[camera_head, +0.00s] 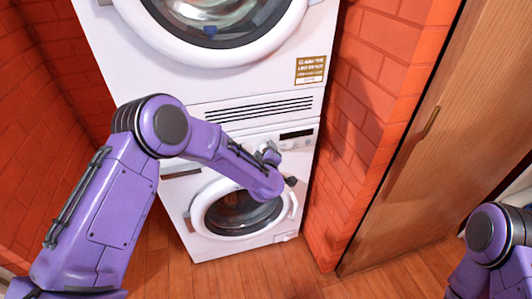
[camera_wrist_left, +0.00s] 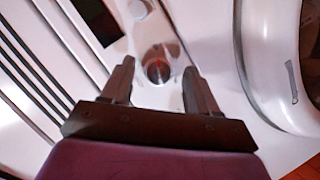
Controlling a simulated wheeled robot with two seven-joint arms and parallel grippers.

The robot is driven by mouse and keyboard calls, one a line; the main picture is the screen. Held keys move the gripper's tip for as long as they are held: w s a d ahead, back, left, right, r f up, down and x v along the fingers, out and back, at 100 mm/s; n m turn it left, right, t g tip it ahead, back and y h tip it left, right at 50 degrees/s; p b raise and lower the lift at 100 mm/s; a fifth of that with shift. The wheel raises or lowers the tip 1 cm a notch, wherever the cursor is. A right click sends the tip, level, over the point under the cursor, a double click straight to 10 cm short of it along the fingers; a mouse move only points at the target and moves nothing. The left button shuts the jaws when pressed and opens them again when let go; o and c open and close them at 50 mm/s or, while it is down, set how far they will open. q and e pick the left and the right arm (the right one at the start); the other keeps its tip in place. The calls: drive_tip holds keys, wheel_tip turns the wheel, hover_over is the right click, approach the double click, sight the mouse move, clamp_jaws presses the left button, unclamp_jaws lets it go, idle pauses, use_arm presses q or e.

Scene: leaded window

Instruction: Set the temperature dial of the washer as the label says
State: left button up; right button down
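The lower washer (camera_head: 212,244) has a white control strip with a dark display (camera_head: 296,134). In the left wrist view, a round shiny dial (camera_wrist_left: 157,72) with a reddish reflection sits on the panel. My left gripper (camera_wrist_left: 158,66) is open, with one finger on each side of the dial and gaps between them and it. Whether the fingertips reach the panel is unclear. A second knob (camera_wrist_left: 138,8) shows at the top edge. In the head view my left arm covers much of the panel. A brown and gold label (camera_head: 310,69) is on the upper machine; its text is too small to read.
The upper machine (camera_head: 200,85) stands on the lower one. The lower round door (camera_head: 212,218) is close below the panel. A red brick wall (camera_head: 352,125) and a wooden door (camera_head: 445,150) stand to the right. My right arm shows at the right edge.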

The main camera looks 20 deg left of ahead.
use_arm(q)
drive_tip(key=v, duration=1)
drive_tip(key=shift+s, duration=0.2)
drive_tip(key=shift+r, duration=0.1)
drive_tip(key=s+a+f+m+g+h, duration=0.1)
drive_tip(key=s+a+f+m+g, duration=0.2)
drive_tip(key=s+f, duration=0.5)
drive_tip(key=s+a+f+m+g+h, duration=0.1)
drive_tip(key=s+a+f+m+g, duration=0.15)
drive_tip(key=s+f, duration=0.65)
drive_tip(key=s+a+f+m+g, duration=0.1)
drive_tip(key=s+a+f+g, duration=0.1)
drive_tip(key=s, duration=0.7)
drive_tip(key=s+a+f+g, duration=0.3)
drive_tip(key=s+a+f, duration=0.2)
drive_tip(key=s, duration=0.5)
drive_tip(key=shift+a+m+y, duration=0.3)
drive_tip(key=shift+m+y, duration=0.05)
drive_tip(key=shift+y, duration=0.05)
